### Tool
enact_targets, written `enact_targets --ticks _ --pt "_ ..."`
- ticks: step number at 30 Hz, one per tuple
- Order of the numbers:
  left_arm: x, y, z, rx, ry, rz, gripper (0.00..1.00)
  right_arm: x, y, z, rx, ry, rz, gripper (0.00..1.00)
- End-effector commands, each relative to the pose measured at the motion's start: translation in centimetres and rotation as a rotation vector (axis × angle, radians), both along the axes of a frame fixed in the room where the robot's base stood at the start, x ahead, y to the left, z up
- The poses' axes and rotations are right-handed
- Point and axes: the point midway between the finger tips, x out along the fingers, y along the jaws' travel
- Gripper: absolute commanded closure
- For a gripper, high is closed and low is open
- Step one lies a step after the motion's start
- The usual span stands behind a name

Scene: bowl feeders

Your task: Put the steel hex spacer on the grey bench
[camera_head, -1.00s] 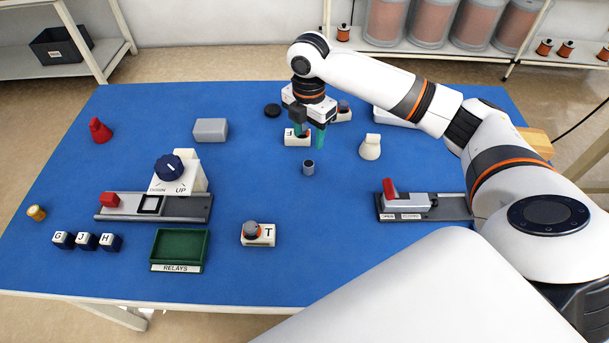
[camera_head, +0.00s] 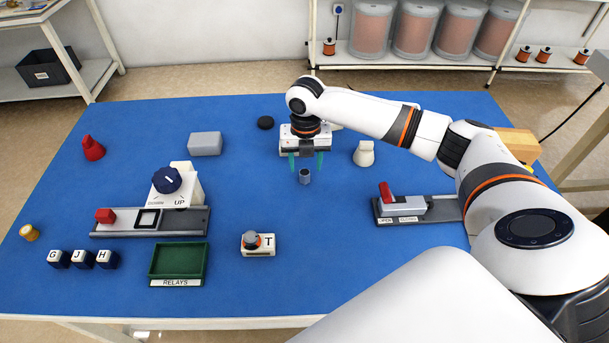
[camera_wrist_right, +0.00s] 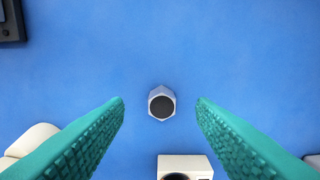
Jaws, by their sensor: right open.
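The steel hex spacer (camera_head: 305,177) stands upright on the blue table top, right of its middle. In the right wrist view the spacer (camera_wrist_right: 161,103) shows from above, with a dark round centre, between the two green fingers and touching neither. My right gripper (camera_head: 305,161) points down just behind the spacer in the head view, open and empty. A grey top (camera_head: 600,64) cut off at the right edge may be the grey bench; most of it is out of view. My left gripper is not in view.
A white block (camera_wrist_right: 185,166) lies close to the spacer in the wrist view. A white knob-shaped piece (camera_head: 364,153) and a clamp fixture (camera_head: 403,207) stand to its right. Blue surface around the spacer is clear.

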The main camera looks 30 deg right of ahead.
Motion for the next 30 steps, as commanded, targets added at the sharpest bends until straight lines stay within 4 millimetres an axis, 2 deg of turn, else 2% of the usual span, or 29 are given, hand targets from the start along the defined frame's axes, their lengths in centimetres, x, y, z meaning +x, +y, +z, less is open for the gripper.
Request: enact_targets --ticks 10,19,20,28,30 --pt "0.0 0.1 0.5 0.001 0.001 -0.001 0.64 0.7 -0.3 -4.5 0.000 0.001 -0.002 0.49" --pt "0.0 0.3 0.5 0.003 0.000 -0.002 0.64 0.8 -0.3 -5.1 -0.001 0.000 0.000 0.49" --pt "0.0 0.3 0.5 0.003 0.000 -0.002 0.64 0.8 -0.3 -5.1 -0.001 0.000 0.000 0.52" --pt "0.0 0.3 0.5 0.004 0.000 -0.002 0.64 0.8 -0.3 -5.1 -0.001 0.000 -0.001 0.97" --pt "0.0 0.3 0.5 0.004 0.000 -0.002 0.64 0.8 -0.3 -5.0 -0.001 -0.002 -0.001 1.00"
